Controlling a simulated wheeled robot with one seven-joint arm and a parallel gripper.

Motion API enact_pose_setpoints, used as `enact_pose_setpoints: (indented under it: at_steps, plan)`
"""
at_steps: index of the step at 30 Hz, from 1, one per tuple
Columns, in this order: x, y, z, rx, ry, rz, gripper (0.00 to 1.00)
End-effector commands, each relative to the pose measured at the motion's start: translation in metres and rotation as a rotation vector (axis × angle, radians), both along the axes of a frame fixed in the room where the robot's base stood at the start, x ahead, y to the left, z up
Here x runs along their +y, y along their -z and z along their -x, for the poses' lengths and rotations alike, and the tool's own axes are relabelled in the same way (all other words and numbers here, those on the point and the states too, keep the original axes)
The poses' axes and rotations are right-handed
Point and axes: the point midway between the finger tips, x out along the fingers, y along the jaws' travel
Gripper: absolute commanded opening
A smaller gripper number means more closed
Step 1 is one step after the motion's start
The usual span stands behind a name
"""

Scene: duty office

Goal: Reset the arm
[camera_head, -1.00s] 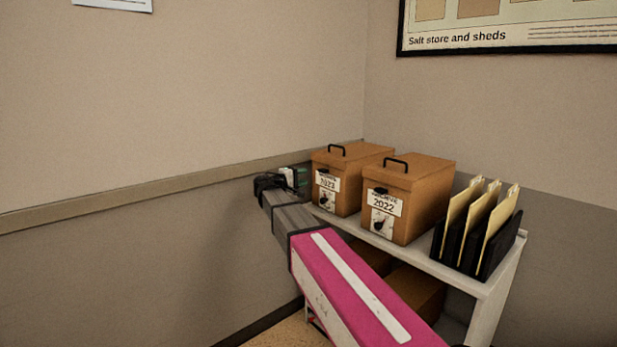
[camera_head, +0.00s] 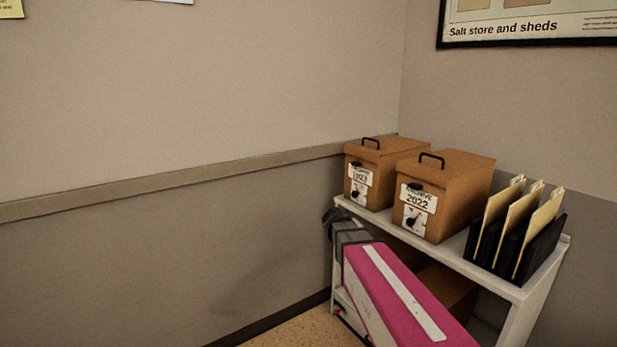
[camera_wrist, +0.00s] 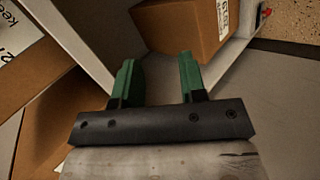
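My arm, pink and grey, reaches in from the bottom of the head view toward the left front of a white shelf unit (camera_head: 497,285). My gripper shows in the wrist view (camera_wrist: 156,80). Its two green fingers are spread apart with nothing between them. In the head view the fingers are hidden or too small to make out at the arm's far end. In the wrist view a brown box (camera_wrist: 180,25) lies beyond the fingertips, apart from them.
Two brown archive boxes, 2023 (camera_head: 372,175) and 2022 (camera_head: 452,190), stand on the shelf top. A black file rack (camera_head: 545,247) with cream folders stands to their right. A wall rail (camera_head: 180,178) runs along the left wall. Floor (camera_head: 295,328) shows left of the shelf.

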Motion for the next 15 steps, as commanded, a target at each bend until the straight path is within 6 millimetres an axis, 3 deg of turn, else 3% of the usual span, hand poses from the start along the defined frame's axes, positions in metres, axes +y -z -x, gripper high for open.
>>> enact_pose_setpoints:
  at_steps: [1,6,10,15]
  plan:
    - [-0.007,0.02,0.028,0.029,0.032,-0.078,0.38]
    - [-0.01,0.077,0.097,0.113,0.147,-0.361,0.38]
    - [-0.003,0.104,0.141,0.158,0.233,-0.552,0.38]
    - [0.007,0.121,0.173,0.188,0.31,-0.714,0.38]
